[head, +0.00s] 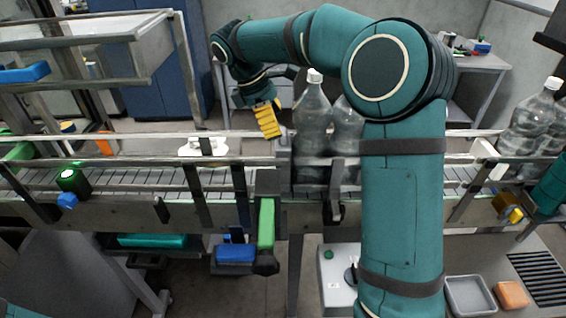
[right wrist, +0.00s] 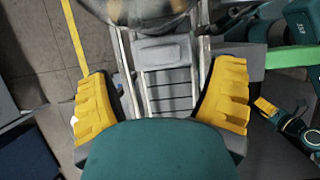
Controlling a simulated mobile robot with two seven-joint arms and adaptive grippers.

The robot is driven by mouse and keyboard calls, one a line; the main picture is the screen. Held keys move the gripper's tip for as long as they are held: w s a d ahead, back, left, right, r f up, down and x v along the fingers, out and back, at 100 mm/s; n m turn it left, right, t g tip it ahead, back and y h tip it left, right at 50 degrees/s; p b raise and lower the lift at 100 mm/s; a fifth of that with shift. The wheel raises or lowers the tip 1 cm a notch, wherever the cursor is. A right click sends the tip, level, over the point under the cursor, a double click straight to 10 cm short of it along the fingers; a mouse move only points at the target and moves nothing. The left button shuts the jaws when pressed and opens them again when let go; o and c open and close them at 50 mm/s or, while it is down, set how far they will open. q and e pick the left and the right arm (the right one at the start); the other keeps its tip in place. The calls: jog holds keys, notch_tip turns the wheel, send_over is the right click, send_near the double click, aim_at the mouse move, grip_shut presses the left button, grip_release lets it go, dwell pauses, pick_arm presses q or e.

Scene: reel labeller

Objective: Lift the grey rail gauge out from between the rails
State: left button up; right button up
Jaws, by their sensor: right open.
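The grey rail gauge (right wrist: 163,50) lies between the two metal rails, above the rollers, in the right wrist view. In the head view a grey block (head: 283,152) just left of the bottles appears to be this gauge, partly hidden. My right gripper (right wrist: 160,88) is open and empty, with its yellow fingers apart on either side of the rails and the gauge ahead of them. In the head view the right gripper (head: 266,120) hangs over the conveyor, pointing down, left of the gauge. A teal and yellow part in the right wrist view may be my left gripper (right wrist: 268,107); its jaws are unclear.
Clear bottles (head: 312,118) stand on the conveyor (head: 130,180) right beside the gauge; more bottles (head: 530,125) are at the far right. A white block (head: 203,147) sits by the back rail, left of the gripper. A green lever (head: 266,224) hangs at the conveyor's front.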

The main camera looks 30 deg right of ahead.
aim_at(283, 149)
jog(key=x, duration=0.3)
jog(key=shift+s+f, duration=0.1)
jog(key=shift+f, duration=0.05)
jog(key=c, duration=1.4)
